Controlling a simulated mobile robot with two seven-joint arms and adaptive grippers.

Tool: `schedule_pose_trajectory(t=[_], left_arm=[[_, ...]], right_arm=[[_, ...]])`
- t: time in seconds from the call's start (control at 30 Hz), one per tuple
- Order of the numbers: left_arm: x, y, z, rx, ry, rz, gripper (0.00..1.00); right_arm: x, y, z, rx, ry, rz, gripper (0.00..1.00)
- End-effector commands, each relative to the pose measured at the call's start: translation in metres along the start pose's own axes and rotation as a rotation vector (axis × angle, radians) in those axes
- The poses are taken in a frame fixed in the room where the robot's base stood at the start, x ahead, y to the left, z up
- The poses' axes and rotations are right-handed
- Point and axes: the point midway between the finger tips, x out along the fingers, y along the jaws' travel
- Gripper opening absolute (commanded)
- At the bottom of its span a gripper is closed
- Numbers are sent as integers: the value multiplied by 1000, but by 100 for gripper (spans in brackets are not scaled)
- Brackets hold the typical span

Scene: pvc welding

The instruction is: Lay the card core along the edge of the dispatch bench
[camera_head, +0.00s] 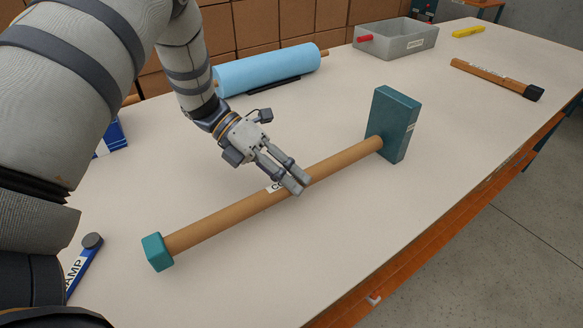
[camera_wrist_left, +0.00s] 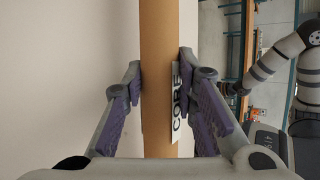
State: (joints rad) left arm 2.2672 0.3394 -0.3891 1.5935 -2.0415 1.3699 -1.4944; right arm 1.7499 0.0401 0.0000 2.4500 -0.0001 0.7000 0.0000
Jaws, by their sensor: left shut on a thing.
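The card core (camera_head: 228,207) is a long brown tube with a white label; it lies at a slant across the pale dispatch bench (camera_head: 330,245). Its near left end meets a small teal block (camera_head: 157,252), and its far right end meets a tall teal block (camera_head: 394,124). My left gripper (camera_head: 298,184) is shut on the tube a little right of its middle. In the left wrist view the fingers sit on both sides of the card core (camera_wrist_left: 160,60), beside the label reading "CORE". My right arm shows at the right of that view; its gripper is too small to read.
A blue roll (camera_head: 268,69) and a grey bin (camera_head: 397,40) stand at the back.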

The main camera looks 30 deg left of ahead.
Motion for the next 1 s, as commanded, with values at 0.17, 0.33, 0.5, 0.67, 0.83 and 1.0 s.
schedule_pose_trajectory(t=[0.17,0.33,0.5,0.67,0.83,1.0], left_arm=[[5,7,-2,0,0,-1,0],[5,7,-2,2,-2,0,0],[5,7,-2,2,-2,0,35],[5,8,-2,1,-1,1,49],[5,8,-2,1,-1,2,49],[-7,8,-1,2,-3,5,49]], right_arm=[[3,0,2,0,-9,0,59],[3,0,2,0,-8,0,59],[2,0,2,0,-8,0,59],[3,0,2,0,-8,0,59],[3,0,2,0,-9,0,59],[3,0,2,0,-9,1,59]])
